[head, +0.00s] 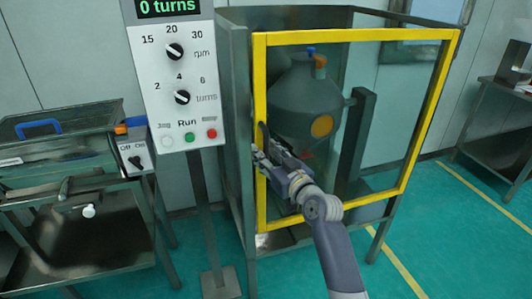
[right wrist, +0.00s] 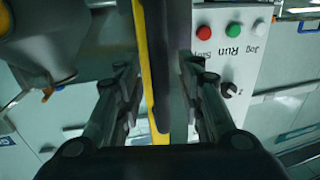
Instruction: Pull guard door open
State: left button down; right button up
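The guard door (head: 360,36) has a yellow frame around a clear panel and stands at the front of a grey metal enclosure. It looks shut or nearly shut. A dark upright handle (head: 263,134) is on its left frame bar. My right gripper (head: 262,155) is at this bar, at the handle's lower part. In the right wrist view, the yellow door edge (right wrist: 143,60) and the dark handle (right wrist: 160,105) lie between the two spread fingers (right wrist: 160,85), with gaps visible on both sides. My left gripper is not in view.
A dark vessel (head: 305,100) stands behind the panel. A control box (head: 178,110) on a post (head: 207,220) is close left of the enclosure. A sieve machine (head: 55,150) is at far left, a bench (head: 500,130) at right. The green floor (head: 450,240) before the enclosure's right side is clear.

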jog(key=shift+w+a, duration=0.15)
jog(key=shift+w, duration=0.05)
grip_shut()
